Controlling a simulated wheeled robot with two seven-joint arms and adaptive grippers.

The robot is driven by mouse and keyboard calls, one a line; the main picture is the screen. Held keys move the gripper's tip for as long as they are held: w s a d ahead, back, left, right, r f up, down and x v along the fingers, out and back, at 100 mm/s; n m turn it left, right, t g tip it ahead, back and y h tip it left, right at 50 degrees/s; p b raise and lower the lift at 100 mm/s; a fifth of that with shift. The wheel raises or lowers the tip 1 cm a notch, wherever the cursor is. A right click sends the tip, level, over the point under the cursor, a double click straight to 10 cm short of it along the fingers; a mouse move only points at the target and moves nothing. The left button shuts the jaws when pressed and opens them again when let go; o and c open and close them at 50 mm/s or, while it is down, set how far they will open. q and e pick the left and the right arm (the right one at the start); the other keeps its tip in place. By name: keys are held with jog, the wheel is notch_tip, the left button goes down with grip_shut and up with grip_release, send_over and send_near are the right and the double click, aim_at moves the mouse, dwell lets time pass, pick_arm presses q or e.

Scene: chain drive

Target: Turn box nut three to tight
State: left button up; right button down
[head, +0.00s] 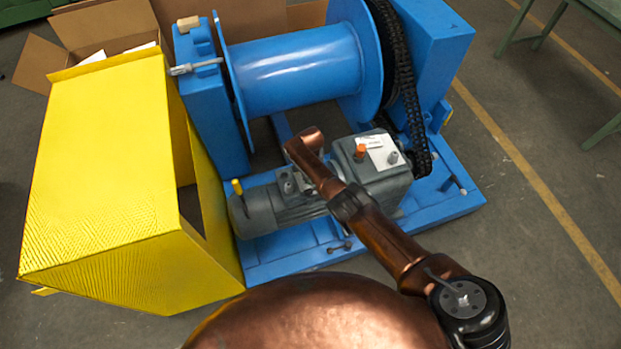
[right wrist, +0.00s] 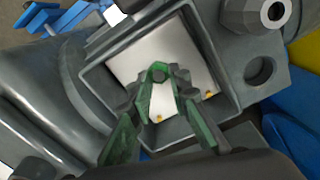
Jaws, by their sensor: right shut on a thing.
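In the right wrist view an open box (right wrist: 232,108) on the grey motor has a pale plate inside with small brass-coloured parts (right wrist: 158,118). My right gripper (right wrist: 163,80) reaches into the box, and its greenish fingers are shut on a small dark hex nut (right wrist: 158,72) near the middle. I cannot tell which numbered nut this is or how tight it sits. In the head view my copper right arm reaches over the grey motor (head: 285,210); the fingertips and the nut are hidden there. My left gripper is not in view.
A blue winch drum (head: 300,72) stands behind the motor, with a dark chain (head: 405,85) at its right. A grey gearbox (head: 385,185) with an orange plug adjoins the motor. A yellow guard (head: 105,160) stands at left. Open floor lies at right.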

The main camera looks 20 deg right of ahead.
jog(key=shift+w+r+m, duration=0.15)
jog(key=shift+r+m, duration=0.05)
jog(key=shift+m, duration=0.8)
jog(key=c, duration=2.2)
grip_release()
jog(key=o, duration=0.4)
jog(key=shift+f, duration=0.1)
jog(key=shift+r, duration=0.7)
notch_tip(320, 180, up, 11)
jog(key=shift+f, duration=0.2)
jog(key=shift+d+f, duration=0.1)
